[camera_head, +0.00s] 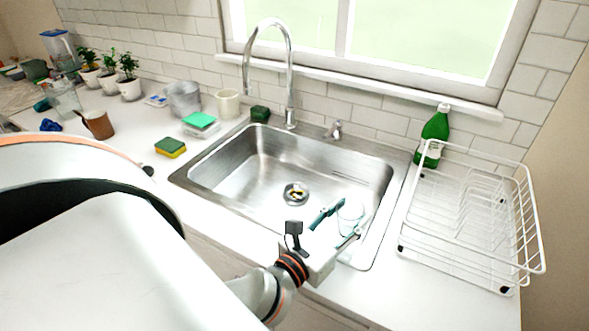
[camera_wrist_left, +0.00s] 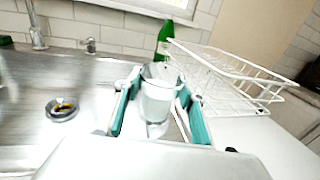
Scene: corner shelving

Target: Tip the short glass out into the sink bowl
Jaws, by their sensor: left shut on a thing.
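The short glass (camera_head: 351,213), clear and whitish, is between the teal finger pads of my left gripper (camera_head: 337,224), which is shut on it. In the left wrist view the glass (camera_wrist_left: 158,98) sits between the two pads (camera_wrist_left: 157,112), its rim toward the top of the picture. It looks roughly upright; any contents cannot be made out. The gripper and glass show over the front right part of the steel sink bowl (camera_head: 245,165). How high they are above it is unclear. My right gripper is not in view.
A tall faucet (camera_head: 290,85) stands behind the sink. A white dish rack (camera_head: 420,240) and a green bottle (camera_head: 434,130) are at the right. A yellow-green sponge (camera_head: 170,147), a mug (camera_head: 228,103) and potted plants (camera_head: 129,88) are at the left. The drain (camera_head: 295,193) shows something yellowish.

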